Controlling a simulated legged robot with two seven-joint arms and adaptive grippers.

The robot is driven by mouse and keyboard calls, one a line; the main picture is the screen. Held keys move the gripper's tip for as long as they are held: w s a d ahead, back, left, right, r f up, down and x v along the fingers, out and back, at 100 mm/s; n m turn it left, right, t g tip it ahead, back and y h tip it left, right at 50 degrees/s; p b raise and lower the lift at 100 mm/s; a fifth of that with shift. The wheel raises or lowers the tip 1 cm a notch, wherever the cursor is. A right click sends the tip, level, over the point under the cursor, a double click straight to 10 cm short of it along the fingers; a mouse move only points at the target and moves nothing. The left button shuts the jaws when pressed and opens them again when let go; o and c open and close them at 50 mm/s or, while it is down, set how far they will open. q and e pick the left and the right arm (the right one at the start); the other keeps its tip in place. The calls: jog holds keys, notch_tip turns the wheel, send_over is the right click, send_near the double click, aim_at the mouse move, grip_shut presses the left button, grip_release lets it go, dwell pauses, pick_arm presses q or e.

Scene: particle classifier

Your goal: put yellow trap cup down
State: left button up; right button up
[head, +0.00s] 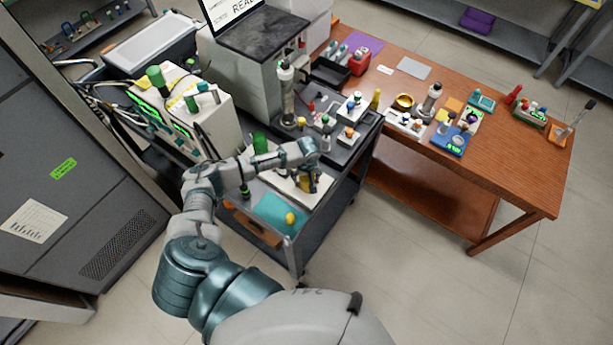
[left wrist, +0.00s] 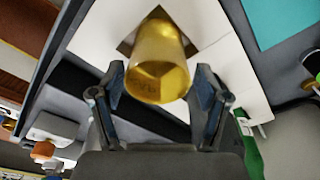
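The yellow trap cup (left wrist: 158,62) is a translucent, tapered cup seen nearly end-on in the left wrist view. Beyond the cup lies a white panel (left wrist: 95,38) with a dark diamond-shaped opening. The cup overlaps the opening; whether it rests in it or hovers above it cannot be told. In the head view my left gripper (head: 314,182) points down over the white panel (head: 285,187) on the cart. My right gripper is not in view.
A teal sheet (head: 280,212) with a small yellow item (head: 290,218) lies at the cart's near end. A green-capped bottle (head: 260,143) stands close to my forearm. Small instruments crowd the cart's far part. The wooden table (head: 500,160) has free room at its near right.

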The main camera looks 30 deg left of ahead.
pick_arm(q)
jog(key=shift+d+r, duration=0.1)
jog(key=shift+d, duration=0.05)
jog(key=shift+d+r, duration=0.25)
jog(key=shift+r, duration=0.15)
notch_tip(320, 180, up, 11)
jog(key=s, duration=0.1)
jog(key=shift+d, duration=0.3)
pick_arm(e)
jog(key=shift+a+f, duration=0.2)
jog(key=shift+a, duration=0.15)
pick_arm(q)
jog(key=shift+r, duration=0.1)
jog(key=shift+s, duration=0.1)
